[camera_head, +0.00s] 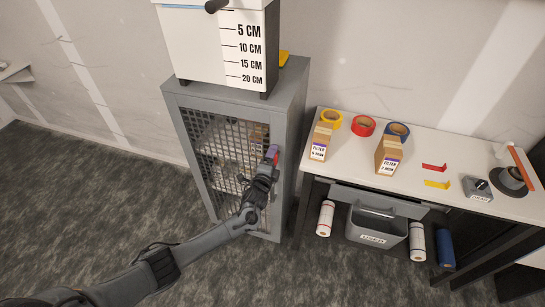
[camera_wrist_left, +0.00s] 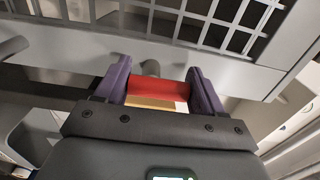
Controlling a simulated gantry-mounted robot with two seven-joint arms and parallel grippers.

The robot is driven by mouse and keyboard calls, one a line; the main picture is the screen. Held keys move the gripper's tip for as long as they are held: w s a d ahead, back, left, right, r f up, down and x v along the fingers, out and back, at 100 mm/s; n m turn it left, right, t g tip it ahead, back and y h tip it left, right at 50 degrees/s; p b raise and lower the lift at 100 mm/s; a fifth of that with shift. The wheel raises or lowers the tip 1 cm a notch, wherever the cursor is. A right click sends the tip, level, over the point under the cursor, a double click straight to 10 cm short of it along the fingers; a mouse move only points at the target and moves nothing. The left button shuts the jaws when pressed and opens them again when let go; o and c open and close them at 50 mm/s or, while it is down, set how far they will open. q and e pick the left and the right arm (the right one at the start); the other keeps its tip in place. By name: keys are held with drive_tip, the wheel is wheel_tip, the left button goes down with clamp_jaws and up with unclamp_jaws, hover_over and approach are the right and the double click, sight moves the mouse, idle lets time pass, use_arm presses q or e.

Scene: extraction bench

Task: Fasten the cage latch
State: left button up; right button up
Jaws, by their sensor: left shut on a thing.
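The grey cage (camera_head: 290,120) stands against the wall with its mesh door (camera_head: 205,135) facing me; the door looks closed. My left gripper (camera_head: 271,154) is at the right edge of the door, at about mid-height or above. In the left wrist view, the purple fingers of my left gripper (camera_wrist_left: 160,88) are on either side of a red latch piece (camera_wrist_left: 158,87) and shut on it. A grey round peg (camera_wrist_left: 151,68) is just beyond the red piece, at the door frame. Whether the latch is engaged cannot be told. My right gripper is out of view.
A white box with a centimetre scale (camera_head: 212,45) sits on the cage. To the right, a bench (camera_head: 440,150) holds tape rolls, filter boxes (camera_head: 389,156) and small tools. A grey bin (camera_head: 376,227) hangs below. Open carpet lies in front of the cage.

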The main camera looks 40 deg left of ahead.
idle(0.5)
use_arm(q)
drive_tip(key=o, duration=1)
drive_tip(key=shift+c, duration=0.2)
drive_tip(key=shift+s, duration=0.1)
drive_tip(key=p+v, duration=0.1)
drive_tip(key=v, duration=0.9)
drive_tip(key=shift+s+d+p, duration=0.15)
drive_tip(key=shift+s+p, duration=0.2)
